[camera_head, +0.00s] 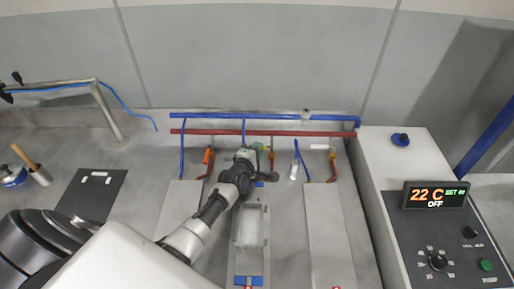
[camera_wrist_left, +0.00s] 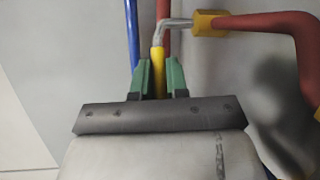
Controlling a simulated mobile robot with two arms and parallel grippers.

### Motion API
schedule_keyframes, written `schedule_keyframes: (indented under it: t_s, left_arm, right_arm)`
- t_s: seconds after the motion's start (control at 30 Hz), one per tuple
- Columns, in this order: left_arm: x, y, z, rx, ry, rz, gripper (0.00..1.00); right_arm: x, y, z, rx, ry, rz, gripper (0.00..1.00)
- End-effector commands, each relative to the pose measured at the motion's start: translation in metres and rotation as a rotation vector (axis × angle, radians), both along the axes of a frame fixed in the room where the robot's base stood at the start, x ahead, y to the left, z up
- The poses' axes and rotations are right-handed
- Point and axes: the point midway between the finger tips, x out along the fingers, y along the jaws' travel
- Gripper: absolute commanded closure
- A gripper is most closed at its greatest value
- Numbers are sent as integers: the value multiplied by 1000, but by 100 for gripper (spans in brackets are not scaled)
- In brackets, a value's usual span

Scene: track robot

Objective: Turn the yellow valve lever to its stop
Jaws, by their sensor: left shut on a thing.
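The yellow valve lever (camera_wrist_left: 157,58) stands between the two green fingers of my left gripper (camera_wrist_left: 159,76) in the left wrist view. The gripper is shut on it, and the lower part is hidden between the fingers. A bent silver rod (camera_wrist_left: 176,26) runs from the lever's top to a yellow fitting (camera_wrist_left: 211,22) on a red pipe (camera_wrist_left: 262,22). In the head view my left gripper (camera_head: 257,148) is at the pipes behind the middle panel, and I cannot make out the lever there. My right gripper is in neither view.
A blue pipe (camera_head: 220,115) and a red pipe (camera_head: 215,132) run along the back. An orange-handled valve (camera_head: 207,157) is to the left. A white clear-sided tray (camera_head: 250,228) lies below the gripper. A control box (camera_head: 436,195) stands at right.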

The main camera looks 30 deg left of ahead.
Motion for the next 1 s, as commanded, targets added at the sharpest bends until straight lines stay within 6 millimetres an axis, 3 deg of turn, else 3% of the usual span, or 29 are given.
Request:
schedule_keyframes:
  t_s: [0.07,0.1,0.27,0.63,1.0]
  left_arm:
    - [2,1,5,1,-11,2,100]
    - [2,1,5,1,-11,2,83]
    - [1,1,3,2,-7,0,60]
    - [-6,-1,0,0,0,-2,60]
    - [-56,-5,7,-1,-2,-1,60]
  right_arm:
    - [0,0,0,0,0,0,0]
    - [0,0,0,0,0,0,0]
    - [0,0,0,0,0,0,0]
    - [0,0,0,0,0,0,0]
    - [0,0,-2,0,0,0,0]
